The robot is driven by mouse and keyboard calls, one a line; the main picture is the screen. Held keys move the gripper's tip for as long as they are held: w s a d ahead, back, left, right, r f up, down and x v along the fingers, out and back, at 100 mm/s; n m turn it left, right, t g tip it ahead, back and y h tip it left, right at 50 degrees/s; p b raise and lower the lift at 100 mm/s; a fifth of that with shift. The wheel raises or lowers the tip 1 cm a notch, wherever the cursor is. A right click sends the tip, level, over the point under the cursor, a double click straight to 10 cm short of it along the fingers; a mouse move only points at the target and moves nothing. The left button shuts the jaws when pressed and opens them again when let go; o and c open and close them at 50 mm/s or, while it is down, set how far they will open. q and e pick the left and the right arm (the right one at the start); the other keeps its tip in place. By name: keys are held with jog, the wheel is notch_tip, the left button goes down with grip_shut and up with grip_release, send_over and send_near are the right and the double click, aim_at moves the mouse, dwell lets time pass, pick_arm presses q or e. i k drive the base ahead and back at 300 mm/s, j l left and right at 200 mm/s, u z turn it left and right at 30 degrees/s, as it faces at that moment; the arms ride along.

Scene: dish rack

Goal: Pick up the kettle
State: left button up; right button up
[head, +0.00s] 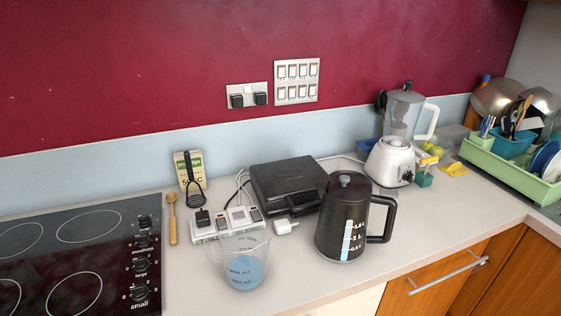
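A black kettle (334,222) with a handle on its right side stands upright on the pale counter, right of the middle of the head view. A light blue level strip with markings shows on its front. Its lid has a round grey knob on top. Neither of my grippers shows in the head view, and nothing touches the kettle's handle.
A measuring jug (245,262) with blue liquid stands left of the kettle. A black appliance (288,185) lies behind it, and a white blender (392,162) stands back right. A power strip (222,222), hob (75,255) and green dish rack (510,172) are also here. Counter right of the kettle is clear.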

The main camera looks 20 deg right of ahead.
aim_at(353, 220)
jog(key=l+z, duration=0.15)
jog(key=z, duration=0.3)
jog(key=l+z, duration=0.2)
jog(key=z, duration=0.2)
jog(key=i, duration=0.7)
jog(key=l+u, duration=0.2)
jog(key=l, duration=0.65)
jog(key=k+l+u, duration=0.1)
jog(key=l+u, duration=0.15)
jog(key=l, duration=0.55)
